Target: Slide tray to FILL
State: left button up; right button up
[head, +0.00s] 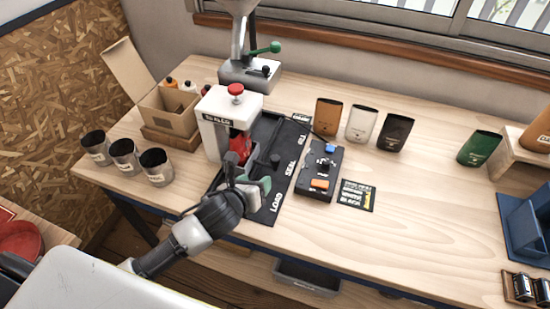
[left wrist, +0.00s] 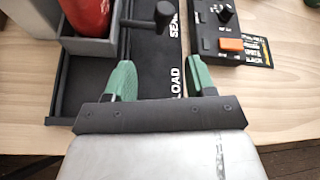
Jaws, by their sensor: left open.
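The grey tray (left wrist: 92,45) stands on a black track (head: 262,206) lettered LOAD, SEAL and, at the far end, a word that looks like FILL. A red pouch (left wrist: 88,14) stands in the tray; it also shows in the head view (head: 241,146), by the white sealer (head: 214,108). A black knob (left wrist: 163,14) on a bar reaches right from the tray side. My left gripper (left wrist: 160,72) is open and empty, its green fingers over the LOAD end, with the knob ahead of the gap and apart from them. My right gripper is out of view.
A black control box (head: 318,172) with blue and orange buttons stands right of the track. A grey machine with a green-knobbed lever (head: 262,48) stands behind. Several pouches line the back. Metal cups (head: 124,156) stand at left.

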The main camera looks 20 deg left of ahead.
aim_at(273, 160)
pick_arm(q)
jog(key=w+f+m, duration=0.1)
jog(key=w, duration=0.3)
jog(key=w+d+f+m, duration=0.1)
jog(key=w+m, duration=0.1)
jog(key=w, duration=0.2)
jog(key=w+f+m+t+p, duration=0.1)
jog(key=w, duration=0.2)
jog(key=shift+w+d+h, duration=0.3)
jog(key=shift+w+d, duration=0.05)
jog(key=shift+w, duration=0.05)
jog(key=shift+c, duration=0.4)
grip_shut()
